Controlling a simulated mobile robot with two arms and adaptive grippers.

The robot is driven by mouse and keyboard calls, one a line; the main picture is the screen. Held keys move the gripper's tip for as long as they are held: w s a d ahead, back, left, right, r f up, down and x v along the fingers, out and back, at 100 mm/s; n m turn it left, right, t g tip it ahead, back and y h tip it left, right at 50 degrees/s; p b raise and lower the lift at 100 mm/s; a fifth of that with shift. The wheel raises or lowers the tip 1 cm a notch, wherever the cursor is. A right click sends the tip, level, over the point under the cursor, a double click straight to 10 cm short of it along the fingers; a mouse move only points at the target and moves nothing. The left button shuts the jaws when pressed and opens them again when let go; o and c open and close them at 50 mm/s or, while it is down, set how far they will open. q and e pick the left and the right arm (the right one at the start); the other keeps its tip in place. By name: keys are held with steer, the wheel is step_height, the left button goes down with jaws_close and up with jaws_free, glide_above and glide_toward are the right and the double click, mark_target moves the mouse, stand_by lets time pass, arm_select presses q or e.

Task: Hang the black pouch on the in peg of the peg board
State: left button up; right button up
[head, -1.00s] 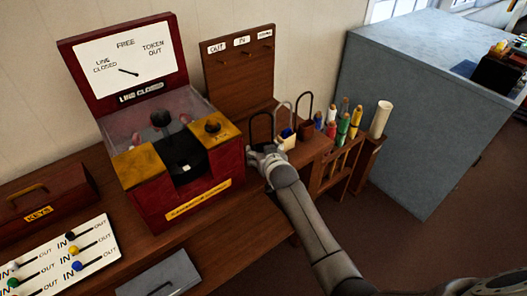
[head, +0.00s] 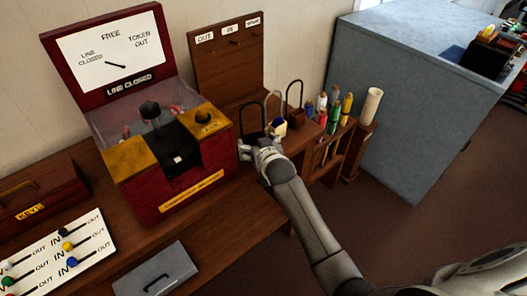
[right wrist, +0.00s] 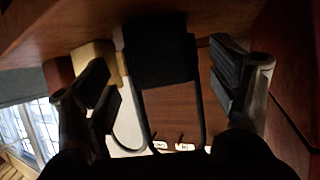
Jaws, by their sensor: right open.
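The black pouch shows in the right wrist view (right wrist: 160,55) as a dark block with a long thin loop. In the head view only its black loop (head: 243,108) shows clearly, upright on the bench's right part; its body is largely hidden by my right gripper. My right gripper (head: 258,146) is at the pouch. In the right wrist view its fingers (right wrist: 160,75) are open, one on each side of the pouch, with gaps visible. The brown peg board (head: 225,75) stands behind, with OUT, IN and a third label; the middle peg (head: 234,43) is under IN. My left gripper is out of view.
A cream pouch (head: 280,128) and a brown pouch (head: 296,116) with loops stand close right of the black one. Colored rolls (head: 334,112) sit in a rack farther right. The red and yellow machine (head: 180,195) stands close left.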

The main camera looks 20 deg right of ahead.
steer(key=v, duration=0.8)
steer(key=shift+s+r, duration=0.1)
steer(key=shift+s, duration=0.1)
